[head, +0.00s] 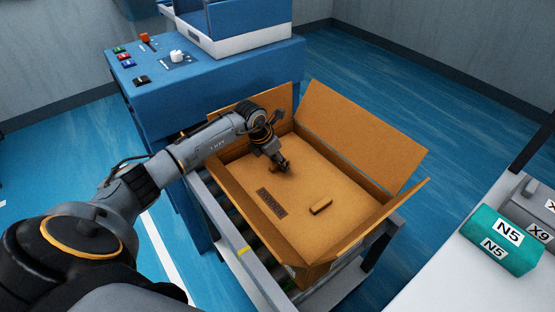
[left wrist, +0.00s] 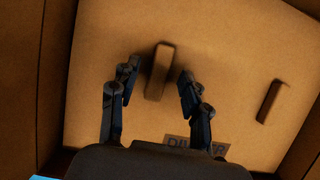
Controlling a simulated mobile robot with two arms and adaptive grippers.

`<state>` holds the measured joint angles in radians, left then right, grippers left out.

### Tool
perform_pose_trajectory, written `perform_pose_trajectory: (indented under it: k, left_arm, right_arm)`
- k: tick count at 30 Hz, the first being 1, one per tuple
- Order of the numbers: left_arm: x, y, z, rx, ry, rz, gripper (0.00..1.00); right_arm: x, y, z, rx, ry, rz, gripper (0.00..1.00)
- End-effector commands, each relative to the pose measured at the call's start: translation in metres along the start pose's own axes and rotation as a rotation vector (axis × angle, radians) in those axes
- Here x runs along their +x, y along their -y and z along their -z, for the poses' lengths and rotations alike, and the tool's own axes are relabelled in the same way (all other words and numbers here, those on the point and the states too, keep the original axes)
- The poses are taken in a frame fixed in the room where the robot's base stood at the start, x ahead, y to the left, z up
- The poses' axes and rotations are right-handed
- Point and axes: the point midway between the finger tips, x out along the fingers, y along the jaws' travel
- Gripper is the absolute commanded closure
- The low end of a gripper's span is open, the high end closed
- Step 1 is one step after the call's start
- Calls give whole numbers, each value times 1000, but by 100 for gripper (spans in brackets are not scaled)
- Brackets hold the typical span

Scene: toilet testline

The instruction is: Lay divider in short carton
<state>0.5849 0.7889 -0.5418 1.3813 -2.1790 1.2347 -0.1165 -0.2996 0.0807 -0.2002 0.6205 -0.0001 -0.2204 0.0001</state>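The open brown carton (head: 378,222) stands with its flaps spread out. The divider (head: 300,180), a flat brown panel with a dark printed label, lies level inside it. It carries two raised grips; one grip (head: 320,206) is clear to the right. My left gripper (head: 280,165) is inside the carton, low over the divider's left part. In the left wrist view its fingers (left wrist: 157,72) are open, with the other grip (left wrist: 160,72) showing between and beyond the tips, with a gap on each side. The divider's label (left wrist: 196,144) is partly hidden by the gripper body. My right gripper is not in view.
The carton sits on a roller conveyor (head: 243,250) with grey rails. A blue machine (head: 190,85) with buttons stands behind it. A white table (head: 450,275) at right holds a teal N5 box (head: 500,243) and grey boxes. Blue floor is free between them.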

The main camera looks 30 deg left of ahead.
Motion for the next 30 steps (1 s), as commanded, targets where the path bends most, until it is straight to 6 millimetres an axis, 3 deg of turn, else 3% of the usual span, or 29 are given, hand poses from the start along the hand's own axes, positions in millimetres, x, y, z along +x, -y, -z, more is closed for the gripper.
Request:
perform_pose_trajectory:
  k: [10, 24, 30]
  left_arm:
    - [-9, -1, 0, 2, 1, -2, 53]
    - [-100, -1, 0, 2, 2, -3, 53]
    - [-118, 0, 0, 0, 0, -1, 53]
  right_arm:
    - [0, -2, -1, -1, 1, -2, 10]
    - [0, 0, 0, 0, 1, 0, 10]
    - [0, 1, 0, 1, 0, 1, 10]
